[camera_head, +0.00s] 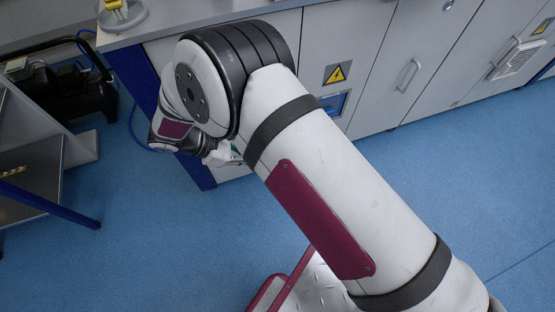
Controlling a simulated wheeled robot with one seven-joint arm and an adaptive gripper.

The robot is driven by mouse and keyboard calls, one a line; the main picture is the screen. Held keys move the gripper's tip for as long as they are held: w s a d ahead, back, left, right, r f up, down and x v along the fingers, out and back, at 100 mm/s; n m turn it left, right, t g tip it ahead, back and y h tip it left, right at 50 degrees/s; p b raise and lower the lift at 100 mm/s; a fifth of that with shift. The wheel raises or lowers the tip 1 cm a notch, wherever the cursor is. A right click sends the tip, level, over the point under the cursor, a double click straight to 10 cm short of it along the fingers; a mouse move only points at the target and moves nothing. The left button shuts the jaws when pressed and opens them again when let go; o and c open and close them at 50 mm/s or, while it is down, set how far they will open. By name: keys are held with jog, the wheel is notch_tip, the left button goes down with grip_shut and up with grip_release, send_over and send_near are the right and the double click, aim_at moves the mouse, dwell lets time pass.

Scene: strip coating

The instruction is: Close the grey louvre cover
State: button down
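A light grey panel with slats, like a louvre (517,60), shows on the cabinet front at the far right. I cannot tell for sure that it is the louvre cover or whether it stands open. A blue-framed recess or panel (337,104) shows on the nearer cabinet, below a yellow warning sign, partly behind my arm. My gripper (222,154) is at the lower left of the near cabinet front, far left of the slatted panel. My arm hides much of it, and its fingers are too small to read. Whether it touches anything is hidden.
Grey cabinets with bar handles (407,75) run along the back under a worktop (215,12). A yellow object (113,5) stands on the worktop. A shelf cart (45,165) and black equipment (75,85) are at the left. Blue floor (450,190) is clear at the right.

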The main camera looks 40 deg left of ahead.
jog(key=w+d+r+b+x, duration=0.1)
jog(key=b+x, duration=0.3)
jog(key=x, duration=0.8)
jog(key=shift+w+d+r, duration=0.3)
jog(key=shift+d+r, duration=0.05)
jog(key=shift+d, duration=0.05)
jog(key=shift+d, duration=0.1)
